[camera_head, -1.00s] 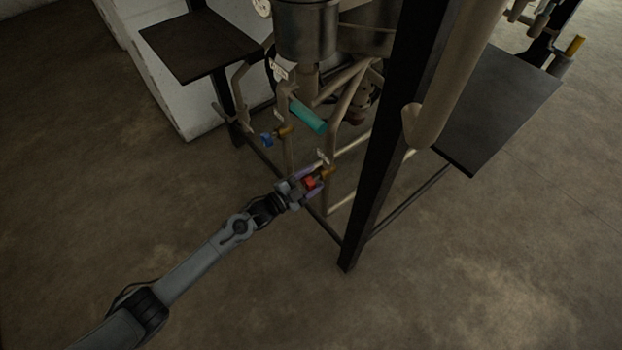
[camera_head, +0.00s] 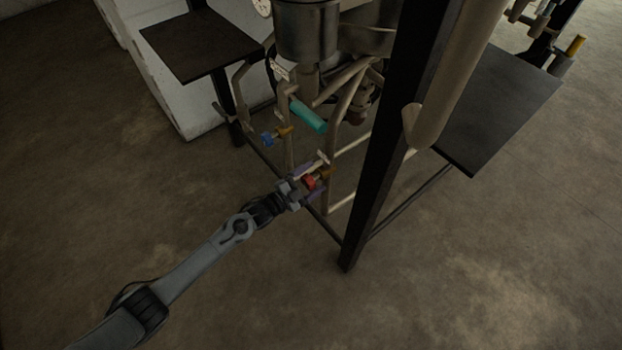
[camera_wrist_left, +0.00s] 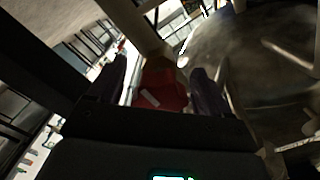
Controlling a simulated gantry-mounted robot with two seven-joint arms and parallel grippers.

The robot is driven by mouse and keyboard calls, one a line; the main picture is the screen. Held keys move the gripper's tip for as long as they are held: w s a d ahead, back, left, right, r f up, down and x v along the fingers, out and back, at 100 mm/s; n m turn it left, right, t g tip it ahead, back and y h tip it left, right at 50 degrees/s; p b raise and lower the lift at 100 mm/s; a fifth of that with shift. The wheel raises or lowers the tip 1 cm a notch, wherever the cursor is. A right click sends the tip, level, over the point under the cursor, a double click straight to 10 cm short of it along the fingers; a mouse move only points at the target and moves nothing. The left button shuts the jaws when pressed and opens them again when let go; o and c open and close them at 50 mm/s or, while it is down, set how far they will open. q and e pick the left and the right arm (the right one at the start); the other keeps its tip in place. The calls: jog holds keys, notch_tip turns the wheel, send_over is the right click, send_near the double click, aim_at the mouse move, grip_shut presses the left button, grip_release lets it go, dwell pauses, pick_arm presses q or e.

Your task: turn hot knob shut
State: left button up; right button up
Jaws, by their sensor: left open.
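The red knob (camera_head: 309,182), which I take for the hot knob, sits on a brass valve on the pipe frame. My left gripper (camera_head: 312,182) is at it, with one finger on each side. In the left wrist view the red knob (camera_wrist_left: 163,88) lies between the two dark fingers of the left gripper (camera_wrist_left: 162,90), and a pale mark shows on its face. The left gripper is open. Whether a finger touches the knob is hard to tell. My right gripper is not in view.
A blue knob (camera_head: 267,138) sits on another brass valve up and to the left. A teal cylinder (camera_head: 308,117) is above the red knob. A black post (camera_head: 378,180) stands to the right. Dark shelves (camera_head: 200,43) flank the metal vessel (camera_head: 306,30). The floor in front is clear.

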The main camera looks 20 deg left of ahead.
pick_arm(q)
jog(key=p+v, duration=0.4)
jog(key=v, duration=0.6)
jog(key=shift+s+a+p, duration=0.2)
jog(key=shift+s+p, duration=0.1)
jog(key=shift+p, duration=0.05)
